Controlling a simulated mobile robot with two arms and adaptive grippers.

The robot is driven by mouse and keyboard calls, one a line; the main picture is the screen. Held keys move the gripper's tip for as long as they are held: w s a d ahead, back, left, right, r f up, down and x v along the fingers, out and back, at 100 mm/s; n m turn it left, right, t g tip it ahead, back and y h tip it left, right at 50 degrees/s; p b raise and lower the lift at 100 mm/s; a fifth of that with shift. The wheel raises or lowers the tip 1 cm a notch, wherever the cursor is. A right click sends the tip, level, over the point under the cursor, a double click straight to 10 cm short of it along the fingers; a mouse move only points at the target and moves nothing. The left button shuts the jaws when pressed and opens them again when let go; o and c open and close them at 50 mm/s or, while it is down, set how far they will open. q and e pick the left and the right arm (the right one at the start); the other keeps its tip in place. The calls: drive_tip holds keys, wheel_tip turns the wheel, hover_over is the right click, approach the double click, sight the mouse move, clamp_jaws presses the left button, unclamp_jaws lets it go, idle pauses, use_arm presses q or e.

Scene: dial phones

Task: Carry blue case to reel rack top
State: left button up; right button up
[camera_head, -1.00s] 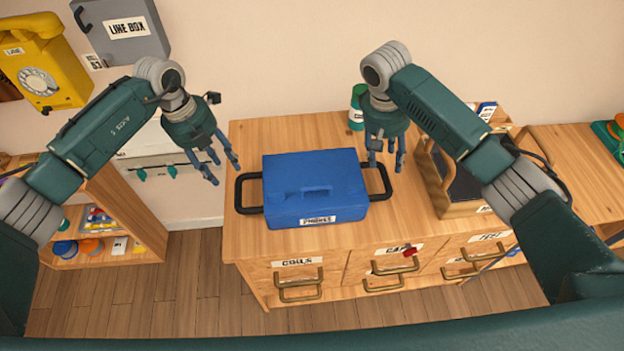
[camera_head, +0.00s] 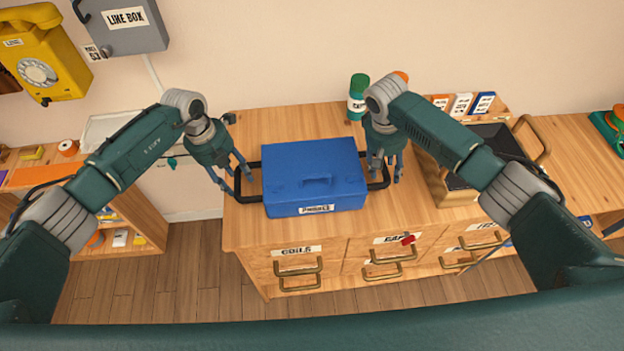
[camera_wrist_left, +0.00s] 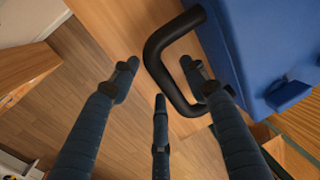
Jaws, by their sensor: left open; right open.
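The blue case (camera_head: 315,170) sits on the wooden cabinet top, with a white label on its front and a black handle at each side. My left gripper (camera_head: 233,182) is open at the case's left handle (camera_head: 246,184). In the left wrist view, the black handle (camera_wrist_left: 160,57) lies between the spread fingers of my left gripper (camera_wrist_left: 155,85), and the blue case (camera_wrist_left: 270,40) is at the upper right. My right gripper (camera_head: 385,170) is open at the case's right handle (camera_head: 381,181), which its fingers partly cover. I cannot identify the reel rack for certain.
A wooden-framed dark tray (camera_head: 480,150) stands right of the case, under my right forearm. A green and white canister (camera_head: 357,97) stands behind. Drawers with brass pulls (camera_head: 299,272) face the front. A low shelf with spools (camera_head: 68,148) is at the left, beyond a floor gap.

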use_arm(q)
drive_tip(key=shift+d+f, duration=0.1)
drive_tip(key=shift+f, duration=0.4)
use_arm(e)
drive_tip(key=shift+f, duration=0.5)
use_arm(q)
clamp_jaws()
use_arm(e)
clamp_jaws()
use_arm(q)
drive_tip(key=shift+r, duration=0.15)
use_arm(e)
drive_tip(key=shift+r, duration=0.1)
